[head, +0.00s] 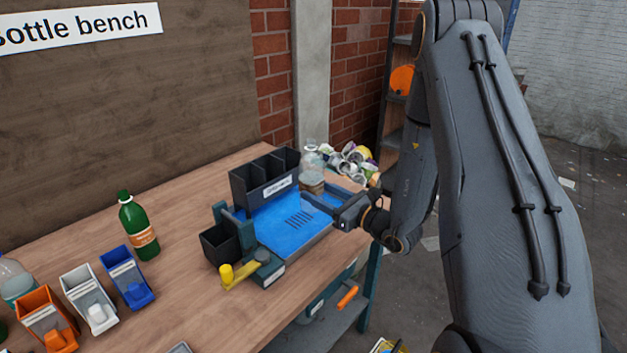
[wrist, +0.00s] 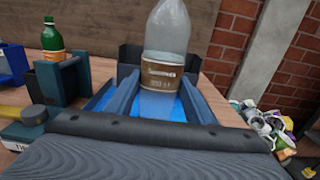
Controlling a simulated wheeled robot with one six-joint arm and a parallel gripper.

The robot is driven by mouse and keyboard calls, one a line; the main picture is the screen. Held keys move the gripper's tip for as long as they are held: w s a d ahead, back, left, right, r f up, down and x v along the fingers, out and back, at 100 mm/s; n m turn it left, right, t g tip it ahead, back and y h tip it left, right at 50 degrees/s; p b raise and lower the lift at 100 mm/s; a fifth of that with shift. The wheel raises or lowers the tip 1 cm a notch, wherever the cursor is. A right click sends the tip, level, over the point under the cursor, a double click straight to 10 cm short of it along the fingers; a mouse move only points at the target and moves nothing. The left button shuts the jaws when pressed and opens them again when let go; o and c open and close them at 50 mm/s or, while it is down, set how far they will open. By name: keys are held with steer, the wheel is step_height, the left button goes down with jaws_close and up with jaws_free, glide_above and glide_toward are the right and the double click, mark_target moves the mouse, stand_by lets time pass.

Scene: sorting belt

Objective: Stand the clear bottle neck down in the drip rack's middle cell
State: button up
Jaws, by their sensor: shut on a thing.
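The clear bottle (head: 311,162), with a brown label, is upright with its body narrowing toward the top. It also shows in the wrist view (wrist: 168,35), where its top is cut off. My gripper (head: 318,196) is shut on its lower part, with one finger on each side in the wrist view (wrist: 160,88). The bottle is at the right of a black three-cell rack (head: 262,197), which seems to be the drip rack. The rack stands at the back of a blue-topped unit, and its front wall hides the cell floors. I cannot tell whether the bottle's base touches the surface below.
A green bottle (head: 139,229) stands on the bench at left, near orange, white and blue bins (head: 121,277). A small black box (head: 219,245) and a yellow lever (head: 232,275) are left of the blue surface (head: 288,228). Crushed cans (head: 352,160) lie behind the bottle.

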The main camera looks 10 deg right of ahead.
mark_target(315, 141)
steer(key=shift+w+d, duration=0.15)
steer(key=shift+w, duration=0.15)
steer(key=n, duration=0.1)
steer(key=w+d+n, duration=0.1)
steer(key=n, duration=0.1)
steer(key=shift+d+r+b, duration=0.15)
steer(key=shift+r+b, duration=0.15)
steer(key=shift+r, duration=0.1)
steer(key=w+d+r+n, duration=0.35)
steer(key=r+n, duration=0.35)
steer(key=n, duration=0.9)
steer(key=s+a+r+n+b, duration=0.1)
steer(key=r+n+b, duration=0.1)
steer(key=n+b, duration=0.3)
steer(key=s+a+r+n+b, duration=0.2)
steer(key=n+b, duration=0.4)
steer(key=b, duration=0.7)
steer(key=s+a+r+n+b, duration=0.1)
steer(key=n+b, duration=0.4)
steer(key=b, duration=0.5)
steer(key=shift+s+a+r+n, duration=0.15)
steer(key=shift+a+r+n, duration=0.1)
steer(key=shift+r, duration=0.2)
steer(key=shift+s+a+r+n, duration=0.15)
steer(key=shift+a+r, duration=0.1)
steer(key=shift+r, duration=0.2)
steer(key=shift+d+r+m+p, duration=0.15)
steer(key=shift+m+p, duration=0.15)
steer(key=shift+p, duration=0.65)
